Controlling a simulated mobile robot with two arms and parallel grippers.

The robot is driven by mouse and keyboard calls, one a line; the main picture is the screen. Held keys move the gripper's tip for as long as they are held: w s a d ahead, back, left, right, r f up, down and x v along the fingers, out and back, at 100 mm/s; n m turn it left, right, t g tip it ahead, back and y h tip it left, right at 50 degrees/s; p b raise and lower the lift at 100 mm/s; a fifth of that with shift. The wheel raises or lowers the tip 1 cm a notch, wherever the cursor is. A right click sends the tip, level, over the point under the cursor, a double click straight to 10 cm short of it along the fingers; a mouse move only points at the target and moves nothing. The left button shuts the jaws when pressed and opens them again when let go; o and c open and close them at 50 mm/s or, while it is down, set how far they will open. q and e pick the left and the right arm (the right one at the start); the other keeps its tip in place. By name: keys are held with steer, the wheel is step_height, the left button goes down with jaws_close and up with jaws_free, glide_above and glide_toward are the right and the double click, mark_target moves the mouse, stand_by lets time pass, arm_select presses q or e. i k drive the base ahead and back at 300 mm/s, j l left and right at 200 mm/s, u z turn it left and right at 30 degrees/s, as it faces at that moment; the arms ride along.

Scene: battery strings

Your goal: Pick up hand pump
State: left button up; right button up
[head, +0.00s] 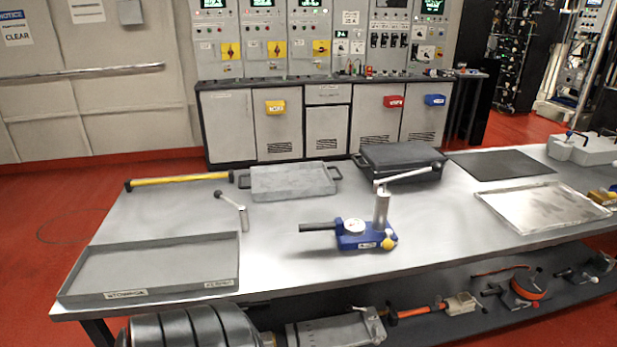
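The hand pump (366,236) stands upright near the middle of the grey table (285,232). It has a blue base, a round white gauge, a yellow knob, a metal cylinder and a lever slanting up to the right. A black handle or hose end sticks out from its left side. Neither of my grippers shows in the head view.
A shallow grey tray (160,246) lies at the table's front left, and a shiny metal tray (540,205) at the right. A grey block with handles (290,181), a black case (400,160), a yellow bar (178,181) and a metal-handled tool (232,208) lie behind. Clear tabletop surrounds the pump's front.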

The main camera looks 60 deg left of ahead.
mark_target(352, 234)
steer(key=u, duration=1.55)
steer(key=l+u, duration=1.3)
steer(key=i+j, duration=0.05)
steer(key=j, duration=0.05)
